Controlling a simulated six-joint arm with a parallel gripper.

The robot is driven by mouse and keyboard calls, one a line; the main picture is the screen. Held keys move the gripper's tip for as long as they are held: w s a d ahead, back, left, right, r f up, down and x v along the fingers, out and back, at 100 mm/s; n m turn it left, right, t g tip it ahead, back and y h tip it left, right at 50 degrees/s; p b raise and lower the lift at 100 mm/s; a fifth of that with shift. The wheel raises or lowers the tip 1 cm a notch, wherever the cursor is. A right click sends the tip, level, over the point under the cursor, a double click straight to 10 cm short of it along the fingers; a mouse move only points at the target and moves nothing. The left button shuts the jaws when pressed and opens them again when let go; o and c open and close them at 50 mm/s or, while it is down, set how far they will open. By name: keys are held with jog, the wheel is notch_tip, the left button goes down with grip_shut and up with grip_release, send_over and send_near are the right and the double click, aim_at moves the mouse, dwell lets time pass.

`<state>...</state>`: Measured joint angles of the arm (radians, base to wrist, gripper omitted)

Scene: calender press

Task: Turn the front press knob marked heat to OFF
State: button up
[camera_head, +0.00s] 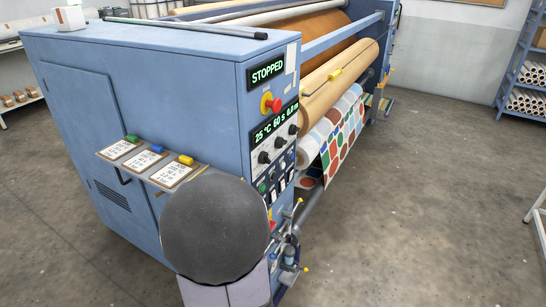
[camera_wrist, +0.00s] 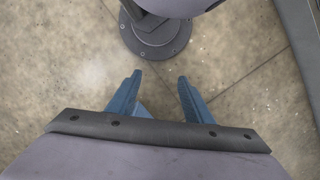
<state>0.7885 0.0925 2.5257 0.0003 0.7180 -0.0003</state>
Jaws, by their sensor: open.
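The blue calender press (camera_head: 150,90) fills the left and middle of the head view. Its front control panel carries several black knobs in a slanting row: a lower left knob (camera_head: 264,157), a middle knob (camera_head: 280,143) and an upper right knob (camera_head: 293,129). Their labels are too small to read, so I cannot tell which is marked heat or where it points. My gripper (camera_wrist: 160,78) shows in the wrist view, open and empty, with its blue fingers apart over bare floor. No knob is in the wrist view. I cannot make out the gripper in the head view.
Above the knobs are a "STOPPED" display (camera_head: 267,72), a red emergency button (camera_head: 270,104) and a readout (camera_head: 276,121) of 25 °C, 60 s. Clipboards (camera_head: 168,175) stick out from the press side. A patterned sheet (camera_head: 343,135) hangs from rollers.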

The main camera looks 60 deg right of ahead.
jog(key=s+d+r+m+t+y+p, duration=0.25)
jog(key=s+d+r+m+p, duration=0.35)
jog(key=d+m, duration=0.35)
jog(key=m+t+h+p, duration=0.5)
jog(key=m+t+h, duration=0.1)
jog(key=m+t, duration=0.8)
send_near(269, 160)
jog(key=shift+w+g, duration=0.65)
jog(key=shift+w, duration=0.65)
jog(key=shift+m, duration=0.45)
jog(key=shift+d+p+x, duration=0.15)
jog(key=shift+p+x, duration=0.25)
jog(key=shift+x, duration=1.15)
jog(key=shift+d+p+x, duration=0.1)
jog(key=shift+p+x, duration=0.3)
jog(key=shift+x, duration=1.1)
jog(key=shift+r, duration=0.1)
jog(key=c, duration=1)
